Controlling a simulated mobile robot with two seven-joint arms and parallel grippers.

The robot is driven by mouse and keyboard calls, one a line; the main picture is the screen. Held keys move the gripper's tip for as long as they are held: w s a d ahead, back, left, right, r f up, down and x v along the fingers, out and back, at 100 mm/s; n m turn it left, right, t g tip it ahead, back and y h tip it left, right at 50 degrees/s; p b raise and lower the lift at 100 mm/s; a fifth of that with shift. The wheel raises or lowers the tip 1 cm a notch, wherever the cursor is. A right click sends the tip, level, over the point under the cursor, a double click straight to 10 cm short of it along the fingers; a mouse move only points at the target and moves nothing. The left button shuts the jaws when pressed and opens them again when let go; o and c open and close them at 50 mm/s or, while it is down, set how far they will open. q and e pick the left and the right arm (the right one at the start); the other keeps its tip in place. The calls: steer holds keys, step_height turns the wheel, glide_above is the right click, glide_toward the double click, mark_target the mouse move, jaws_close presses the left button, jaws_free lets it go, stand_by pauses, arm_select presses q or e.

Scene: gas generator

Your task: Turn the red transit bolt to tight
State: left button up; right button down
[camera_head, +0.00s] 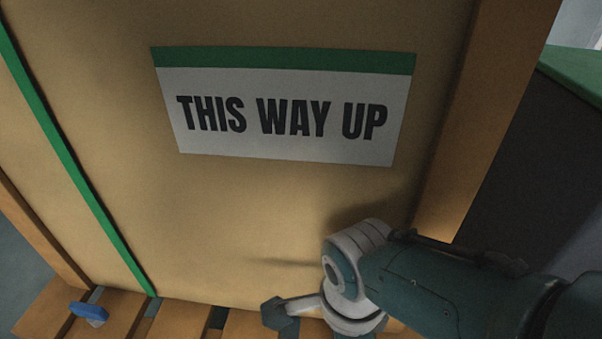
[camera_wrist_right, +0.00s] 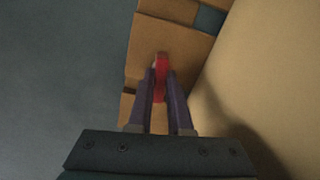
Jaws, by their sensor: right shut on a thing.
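The red transit bolt (camera_wrist_right: 161,63) shows in the right wrist view on a wooden slat of the pallet (camera_wrist_right: 150,36). My right gripper (camera_wrist_right: 162,76) is shut on it, with one finger on each side of the red part. The fingers hide some of its sides, and I cannot tell how far it is turned. In the head view my right arm comes in from the right and reaches down at the crate's foot. The red bolt and the fingertips do not show there. My left gripper is not in view.
A large tan crate (camera_head: 230,220) with a "THIS WAY UP" label (camera_head: 285,115) stands close to my right arm. A blue bolt (camera_head: 90,313) sits on the slats at the lower left. A wooden post (camera_head: 480,110) and a dark, green-topped block (camera_head: 535,150) stand at right.

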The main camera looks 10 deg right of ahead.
steer(key=shift+m, duration=1)
steer(key=c, duration=0.8)
jaws_free()
steer(key=shift+d, duration=0.1)
steer(key=shift+c, duration=0.2)
steer(key=shift+r, duration=0.1)
step_height(320, 180, up, 10)
steer(key=p, duration=0.9)
steer(key=shift+p, duration=0.35)
